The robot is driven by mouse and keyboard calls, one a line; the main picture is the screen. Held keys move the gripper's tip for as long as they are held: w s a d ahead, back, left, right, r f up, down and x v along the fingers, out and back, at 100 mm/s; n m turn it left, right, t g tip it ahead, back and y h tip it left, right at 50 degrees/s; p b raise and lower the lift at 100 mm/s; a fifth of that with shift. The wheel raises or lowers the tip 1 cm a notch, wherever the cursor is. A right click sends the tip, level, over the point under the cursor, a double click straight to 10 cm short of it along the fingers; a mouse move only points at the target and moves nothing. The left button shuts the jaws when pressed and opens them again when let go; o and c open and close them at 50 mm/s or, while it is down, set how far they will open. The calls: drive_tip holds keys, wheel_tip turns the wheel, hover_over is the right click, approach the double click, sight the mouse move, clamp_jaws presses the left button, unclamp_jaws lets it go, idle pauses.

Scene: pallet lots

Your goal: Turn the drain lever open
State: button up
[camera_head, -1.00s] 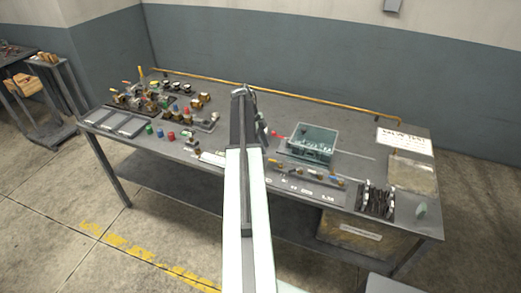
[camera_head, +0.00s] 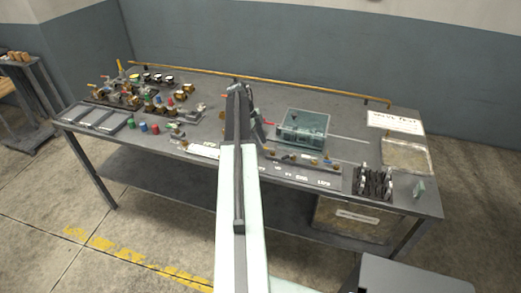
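My arm reaches forward over the workbench (camera_head: 330,143), with my gripper (camera_head: 240,90) at its far end above the middle of the bench. The fingers are too small and too much in line with the arm to show whether they are open or shut. A small red handle (camera_head: 268,124) shows just right of my arm, beside the teal bin. Another small red part (camera_head: 230,90) shows at the left of the gripper tip. I cannot tell which of these, if any, is the drain lever. My arm hides part of the bench under it.
A teal bin (camera_head: 303,128) stands right of my arm. A row of small fittings (camera_head: 300,158) lies along the front edge. Several valves (camera_head: 125,97) crowd the left side. A pipe (camera_head: 290,87) runs along the back. A dark rack (camera_head: 374,182) stands front right.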

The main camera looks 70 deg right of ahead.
drive_tip(key=shift+s+f, duration=0.15)
drive_tip(key=shift+f, duration=0.3)
drive_tip(key=shift+r, duration=0.15)
clamp_jaws()
